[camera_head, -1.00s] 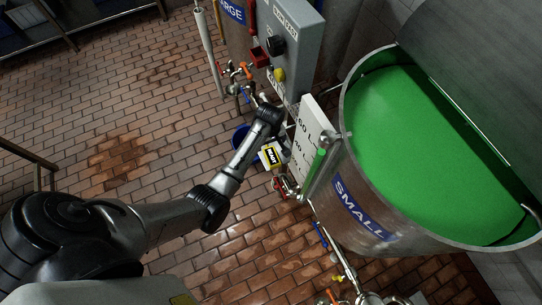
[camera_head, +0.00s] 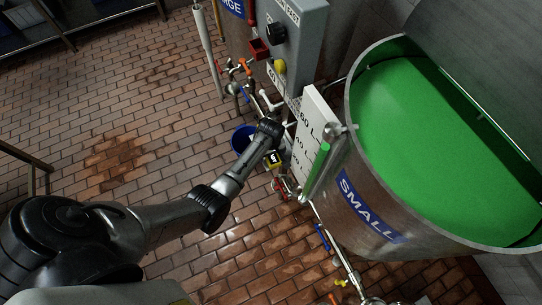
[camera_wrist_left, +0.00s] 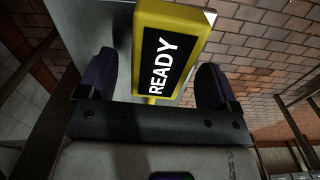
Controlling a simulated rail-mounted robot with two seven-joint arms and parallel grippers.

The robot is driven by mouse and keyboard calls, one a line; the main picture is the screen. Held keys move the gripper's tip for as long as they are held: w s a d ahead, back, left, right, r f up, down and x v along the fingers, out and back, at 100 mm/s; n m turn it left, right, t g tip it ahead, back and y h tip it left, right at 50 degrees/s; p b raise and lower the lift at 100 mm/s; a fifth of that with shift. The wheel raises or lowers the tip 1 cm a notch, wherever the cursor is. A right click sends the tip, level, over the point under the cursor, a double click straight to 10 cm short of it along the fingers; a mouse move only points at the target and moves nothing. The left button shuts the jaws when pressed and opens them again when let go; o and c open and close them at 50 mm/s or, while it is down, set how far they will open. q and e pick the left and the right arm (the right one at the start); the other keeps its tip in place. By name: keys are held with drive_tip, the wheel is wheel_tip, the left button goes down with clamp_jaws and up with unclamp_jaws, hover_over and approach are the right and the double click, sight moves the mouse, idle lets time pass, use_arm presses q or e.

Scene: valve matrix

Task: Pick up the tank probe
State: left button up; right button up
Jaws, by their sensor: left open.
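The tank probe, seen as a yellow box (camera_wrist_left: 166,50) with a black panel reading "READY", lies ahead of my left gripper in the left wrist view. My left gripper (camera_wrist_left: 156,62) is open, with one dark finger on each side of the yellow box and a gap showing on both sides. In the head view the yellow box (camera_head: 275,160) is small and partly covered by the end of my left arm. The fingers of the left gripper are hard to make out there. My right gripper is in neither view.
The small tank (camera_head: 372,220) with green liquid stands at the right, with a white level scale (camera_head: 309,130) and green sight tube (camera_head: 316,168) beside it. Pipes with red valve handles (camera_head: 281,188) run below. A grey control box (camera_head: 296,45) and a blue bucket (camera_head: 240,138) are near. Brick floor is free at left.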

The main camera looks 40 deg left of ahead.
use_arm(q)
drive_tip(key=shift+f, duration=0.1)
drive_tip(key=shift+c, duration=0.4)
drive_tip(key=c, duration=1)
drive_tip(key=shift+c, duration=0.2)
